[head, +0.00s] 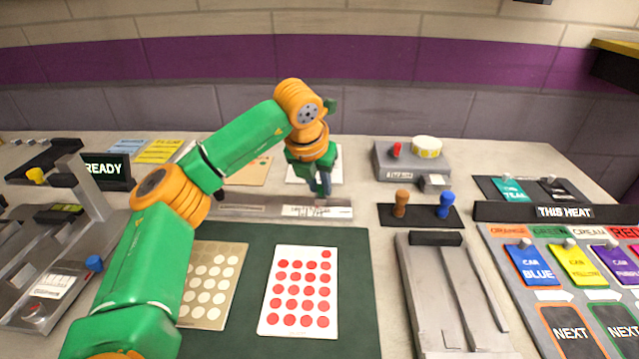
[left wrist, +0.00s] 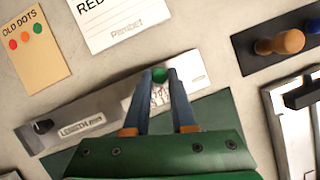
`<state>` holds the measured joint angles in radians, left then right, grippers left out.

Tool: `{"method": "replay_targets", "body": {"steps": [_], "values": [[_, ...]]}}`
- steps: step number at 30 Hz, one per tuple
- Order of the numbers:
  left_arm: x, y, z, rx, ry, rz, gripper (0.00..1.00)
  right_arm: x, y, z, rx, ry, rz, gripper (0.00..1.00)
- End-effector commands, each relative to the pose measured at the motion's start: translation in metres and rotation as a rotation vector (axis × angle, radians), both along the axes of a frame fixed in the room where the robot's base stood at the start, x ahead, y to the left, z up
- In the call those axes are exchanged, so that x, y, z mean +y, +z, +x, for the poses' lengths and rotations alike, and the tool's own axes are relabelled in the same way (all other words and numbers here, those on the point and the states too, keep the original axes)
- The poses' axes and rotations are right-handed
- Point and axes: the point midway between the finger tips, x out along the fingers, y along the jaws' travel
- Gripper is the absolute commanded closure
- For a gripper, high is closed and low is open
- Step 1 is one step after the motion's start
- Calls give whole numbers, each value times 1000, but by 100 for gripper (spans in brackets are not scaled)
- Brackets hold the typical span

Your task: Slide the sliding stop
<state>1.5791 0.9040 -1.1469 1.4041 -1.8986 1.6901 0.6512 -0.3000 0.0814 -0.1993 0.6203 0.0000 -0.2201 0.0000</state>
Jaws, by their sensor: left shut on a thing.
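A long silver rail (head: 255,208) lies across the bench behind the dark green mat, and it also shows in the left wrist view (left wrist: 97,123). My left gripper (head: 323,192) reaches down onto the rail's right part. In the left wrist view my left gripper (left wrist: 160,80) is shut on a small round green knob (left wrist: 159,75), which seems to be the grip of the sliding stop. The stop's body is mostly hidden by the fingers. A dark piece (left wrist: 42,127) sits at the rail's left end. My right gripper is not in view.
A dark green mat (head: 355,260) with two dotted cards lies in front of the rail. A black base with a brown peg (head: 401,203) and a blue peg (head: 446,205) stands to the right. A white card (left wrist: 122,20) and a tan card (left wrist: 35,45) lie behind.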

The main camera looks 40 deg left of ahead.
Motion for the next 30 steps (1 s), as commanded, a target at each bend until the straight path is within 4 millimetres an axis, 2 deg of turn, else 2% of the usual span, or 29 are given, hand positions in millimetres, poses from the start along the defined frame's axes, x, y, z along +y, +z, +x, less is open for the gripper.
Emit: {"method": "replay_targets", "body": {"steps": [24, 25, 27, 28, 30], "values": [[-2, 0, 2, -1, 1, 0, 100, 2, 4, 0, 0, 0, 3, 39], [-2, 0, 2, -1, 1, 0, 68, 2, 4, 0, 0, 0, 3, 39], [-2, 0, 2, -1, 1, 0, 49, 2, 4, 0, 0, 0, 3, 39], [-2, 0, 2, -1, 1, 0, 46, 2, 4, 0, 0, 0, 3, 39], [-2, 0, 2, -1, 1, 0, 46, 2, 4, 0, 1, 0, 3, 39]]}}
